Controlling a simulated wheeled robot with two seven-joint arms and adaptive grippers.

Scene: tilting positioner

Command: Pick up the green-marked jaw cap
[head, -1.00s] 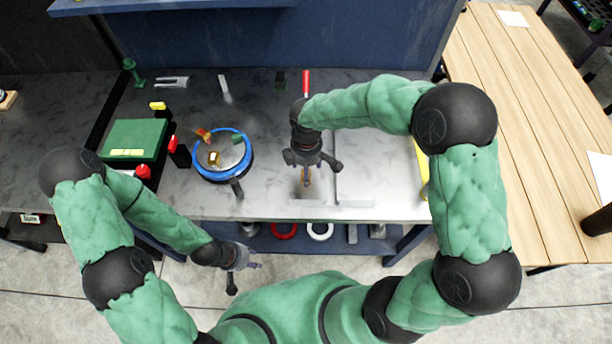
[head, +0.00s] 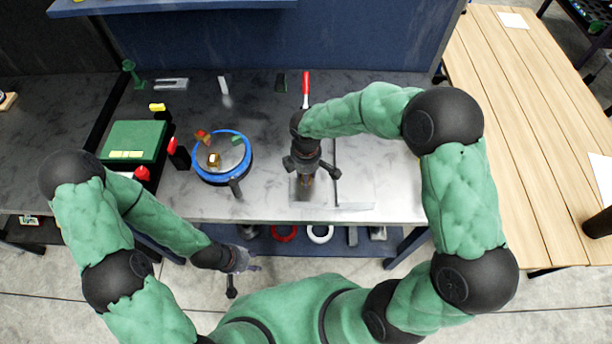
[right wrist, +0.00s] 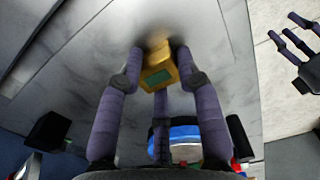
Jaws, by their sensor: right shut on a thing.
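The green-marked jaw cap is a brass-yellow block (right wrist: 158,66) with a dark green square on its face, in the right wrist view. My right gripper (right wrist: 156,54) is shut on it, with fingers on both sides. In the head view the right gripper (head: 307,180) points down over the bench, right of the round table, and mostly hides the cap. I cannot tell whether the cap touches the surface below. My left gripper (head: 243,266) is empty, its fingers apart, in front of the bench edge.
A blue-rimmed round table (head: 249,165) carries a brass block (head: 214,159), a reddish piece (head: 203,136) and a green piece (head: 238,139). A green box (head: 134,140) stands left. A red-handled tool (head: 305,88) lies behind my right gripper. A flat metal plate (head: 350,190) lies beside it.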

